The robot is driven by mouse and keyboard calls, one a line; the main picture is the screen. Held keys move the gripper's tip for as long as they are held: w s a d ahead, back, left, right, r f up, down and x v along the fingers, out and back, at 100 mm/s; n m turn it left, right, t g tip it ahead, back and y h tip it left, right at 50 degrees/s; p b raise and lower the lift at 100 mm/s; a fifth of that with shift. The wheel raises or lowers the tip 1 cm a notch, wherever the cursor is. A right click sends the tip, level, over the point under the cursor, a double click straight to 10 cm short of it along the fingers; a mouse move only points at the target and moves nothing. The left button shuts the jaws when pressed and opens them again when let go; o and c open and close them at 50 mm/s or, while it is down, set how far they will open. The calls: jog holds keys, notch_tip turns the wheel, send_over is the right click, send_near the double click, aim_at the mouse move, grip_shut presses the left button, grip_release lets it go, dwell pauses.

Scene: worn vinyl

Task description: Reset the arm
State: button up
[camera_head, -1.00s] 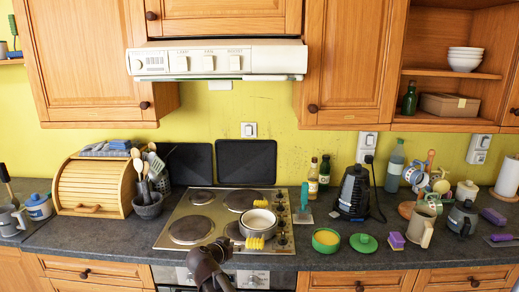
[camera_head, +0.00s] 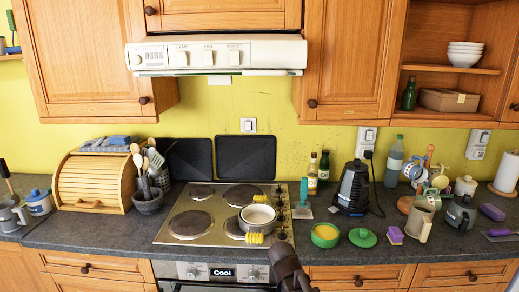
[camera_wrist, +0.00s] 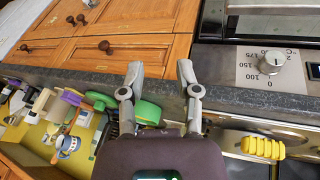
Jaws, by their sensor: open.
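My gripper (camera_wrist: 158,80) shows in the wrist view with its two fingers apart and nothing between them. The fingers lie across the edge of the dark countertop in that view, with wooden cupboard fronts beyond. The fingertips are hard to make out in the head view.
A pot (camera_head: 258,215) with yellow handles stands on the stove (camera_head: 183,245). A green bowl (camera_head: 325,243), a green lid (camera_head: 362,241) and a sponge (camera_head: 396,238) lie to the right. A black kettle (camera_head: 353,190) stands behind them. A range hood (camera_head: 220,55) hangs above.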

jog(key=s+d+f+n+g+y, duration=0.1)
jog(key=s+d+y, duration=0.3)
jog(key=s, duration=0.4)
jog(key=shift+d+f+n+g, duration=0.3)
jog(key=shift+d+n+g, duration=0.15)
jog(key=shift+n+g, duration=0.35)
